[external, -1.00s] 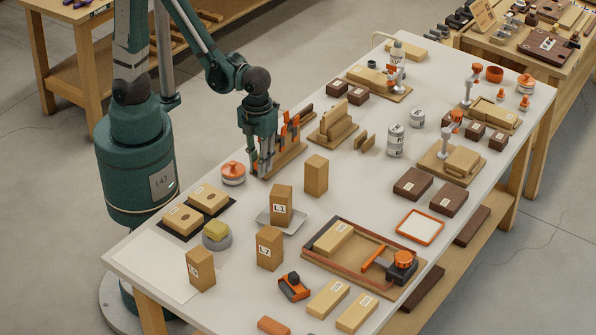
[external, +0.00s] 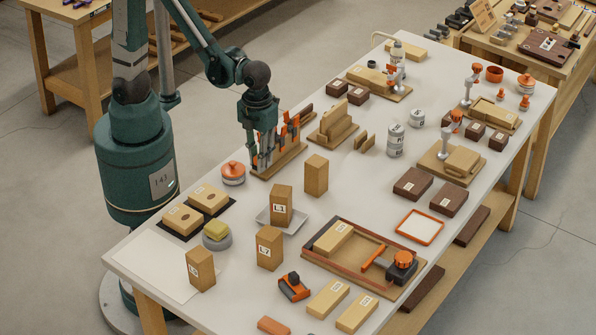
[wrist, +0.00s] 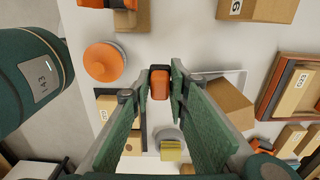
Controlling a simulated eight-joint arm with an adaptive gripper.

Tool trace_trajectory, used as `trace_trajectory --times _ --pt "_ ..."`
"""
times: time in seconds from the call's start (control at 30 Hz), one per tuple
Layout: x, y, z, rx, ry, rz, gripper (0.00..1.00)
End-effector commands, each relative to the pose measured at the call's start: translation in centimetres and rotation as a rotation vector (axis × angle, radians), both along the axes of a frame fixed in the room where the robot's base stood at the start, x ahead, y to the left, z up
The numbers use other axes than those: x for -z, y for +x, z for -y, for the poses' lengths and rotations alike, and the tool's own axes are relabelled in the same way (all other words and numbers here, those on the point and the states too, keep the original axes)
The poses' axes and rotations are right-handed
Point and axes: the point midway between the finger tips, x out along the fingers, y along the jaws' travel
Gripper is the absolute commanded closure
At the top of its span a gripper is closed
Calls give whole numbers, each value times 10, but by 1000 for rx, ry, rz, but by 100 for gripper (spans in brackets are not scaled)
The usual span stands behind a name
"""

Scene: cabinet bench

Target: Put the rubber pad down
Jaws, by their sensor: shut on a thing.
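My gripper (external: 262,162) is over the back left part of the bench, beside the wooden rack with orange-handled tools (external: 285,150). In the wrist view its two green fingers (wrist: 160,84) are closed on a small orange-red piece with dark ends, which I take to be the rubber pad (wrist: 160,86). The pad is held at the fingertips above the pale bench top. In the external view the pad is hard to make out against the fingers and the rack.
A round orange-topped container (external: 233,173) stands just left of my gripper; it also shows in the wrist view (wrist: 104,62). A block labelled L1 (external: 281,204) stands in a pale tray (external: 262,222). A grey dish with a yellow sponge (external: 216,233) is nearer the front.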

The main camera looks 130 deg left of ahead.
Motion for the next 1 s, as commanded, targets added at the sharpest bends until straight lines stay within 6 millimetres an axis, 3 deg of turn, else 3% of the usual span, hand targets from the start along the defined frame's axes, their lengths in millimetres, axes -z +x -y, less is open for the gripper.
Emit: trace_trajectory --times 0.27,0.87,1.0 --pt "-10 0 0 0 0 0 94" --pt "-54 0 0 0 0 0 94" --pt "-56 12 -3 0 0 0 94"
